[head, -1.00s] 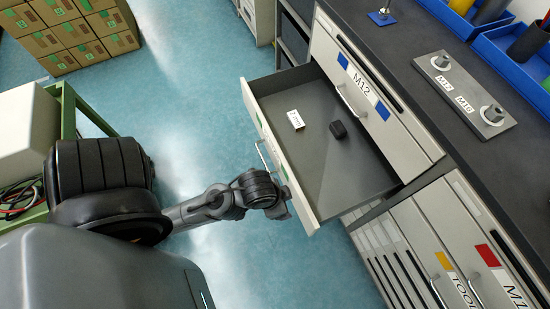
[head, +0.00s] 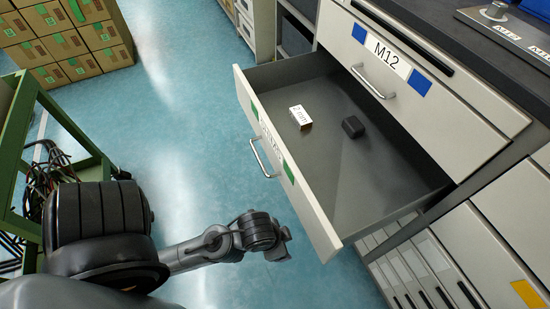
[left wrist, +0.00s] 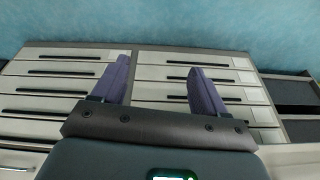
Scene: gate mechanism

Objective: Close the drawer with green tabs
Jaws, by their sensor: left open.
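The drawer with green tabs (head: 318,212) is pulled out in the head view. One green tab (head: 254,111) and another (head: 289,173) flank a label on its front. Its metal handle (head: 262,158) stands off the front. Inside lie a small white box (head: 300,117) and a dark block (head: 352,127). My left gripper (head: 282,246) is in front of the drawer's near corner, apart from it in the picture. In the left wrist view my gripper's fingers (left wrist: 157,66) are spread with nothing between them. My right gripper is not in view.
A closed drawer labelled M12 with blue tabs (head: 391,57) sits above the open one. A lower cabinet front with an orange tab (head: 530,294) is at the right. A green cart (head: 22,150) stands at the left. Blue floor (head: 190,100) before the drawer is clear.

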